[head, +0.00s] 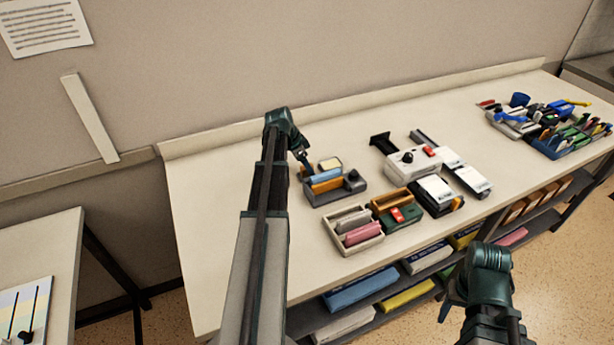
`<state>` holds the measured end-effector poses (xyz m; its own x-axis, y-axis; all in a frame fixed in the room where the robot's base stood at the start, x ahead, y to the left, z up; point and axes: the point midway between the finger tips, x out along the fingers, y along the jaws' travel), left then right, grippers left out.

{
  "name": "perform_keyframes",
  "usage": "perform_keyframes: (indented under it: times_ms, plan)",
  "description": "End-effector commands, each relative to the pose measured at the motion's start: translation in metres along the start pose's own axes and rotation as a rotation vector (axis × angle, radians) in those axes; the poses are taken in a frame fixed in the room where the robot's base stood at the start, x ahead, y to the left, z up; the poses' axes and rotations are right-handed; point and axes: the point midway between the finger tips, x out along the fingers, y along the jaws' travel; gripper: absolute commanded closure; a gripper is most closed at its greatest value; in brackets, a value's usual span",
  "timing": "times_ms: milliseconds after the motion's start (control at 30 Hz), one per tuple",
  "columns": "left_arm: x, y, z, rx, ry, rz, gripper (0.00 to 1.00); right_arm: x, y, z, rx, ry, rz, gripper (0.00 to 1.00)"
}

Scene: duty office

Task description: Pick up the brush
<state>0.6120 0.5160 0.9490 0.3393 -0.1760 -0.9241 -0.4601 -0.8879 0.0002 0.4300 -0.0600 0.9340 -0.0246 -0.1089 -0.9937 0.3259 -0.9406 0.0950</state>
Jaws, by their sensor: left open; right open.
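I cannot pick out a brush for certain; things with handles lie in the cluttered trays at the far right of the bench, too small to tell apart. My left gripper (304,161) is open and empty, above the bench beside a grey organizer (347,188) with blue, orange and cream blocks. My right gripper (446,308) is low at the right, in front of the bench edge. Its fingers are small and partly hidden by my arm, and nothing shows in them.
The bench (200,200) also holds a tray of rolls (372,243), a green-and-red device (400,217), a white device with a knob (408,165) and a blue tray (555,150) of tools. Bare bench lies at left and between the groups. Shelves with folded items are below.

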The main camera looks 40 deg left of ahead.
Motion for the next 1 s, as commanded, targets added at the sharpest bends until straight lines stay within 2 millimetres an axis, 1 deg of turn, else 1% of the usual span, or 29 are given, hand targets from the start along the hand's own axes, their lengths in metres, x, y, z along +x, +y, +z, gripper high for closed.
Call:
perform_keyframes:
  times_ms: [133, 167, 200, 267, 300, 367, 500, 533, 867, 1000]
  plan:
    - [-0.0013, 0.0001, -0.0005, 0.0, 0.0, 0.0, 0.32, -0.0014, 0.0001, 0.0001, 0.0, 0.0, 0.0, 0.43]
    - [-0.0013, 0.0001, -0.0005, 0.0, 0.0, 0.0, 0.36, -0.0014, 0.0001, 0.0001, 0.0, 0.0, 0.0, 0.43]
    - [-0.0013, 0.0001, -0.0005, 0.0, 0.0, 0.0, 0.43, -0.0014, 0.0001, 0.0001, 0.0, 0.0, 0.0, 0.43]
    - [-0.0013, 0.0001, -0.0005, 0.0, 0.0, 0.0, 0.54, -0.0014, 0.0001, 0.0001, 0.0, 0.0, 0.0, 0.43]
    - [-0.0013, 0.0001, -0.0005, 0.0, 0.0, 0.0, 0.61, -0.0014, 0.0001, 0.0001, 0.0, 0.0, 0.0, 0.43]
    - [-0.0013, 0.0001, -0.0005, 0.0, 0.0, 0.0, 0.72, -0.0014, 0.0001, 0.0001, 0.0, 0.0, 0.0, 0.43]
    - [-0.0013, 0.0001, -0.0005, 0.0, 0.0, 0.0, 0.97, -0.0014, 0.0001, 0.0001, 0.0, 0.0, 0.0, 0.43]
    - [-0.0013, 0.0001, -0.0005, 0.0, 0.0, 0.0, 1.0, -0.0014, 0.0001, 0.0001, 0.0, 0.0, 0.0, 0.43]
    - [-0.0016, 0.0001, -0.0006, 0.0, 0.0, 0.0, 1.0, -0.0017, 0.0002, 0.0001, 0.0, 0.0, 0.0, 0.43]
    - [-0.0055, 0.0001, -0.0022, 0.0, 0.0, 0.0, 1.0, -0.0058, 0.0006, 0.0004, 0.0, 0.0, 0.0, 0.43]
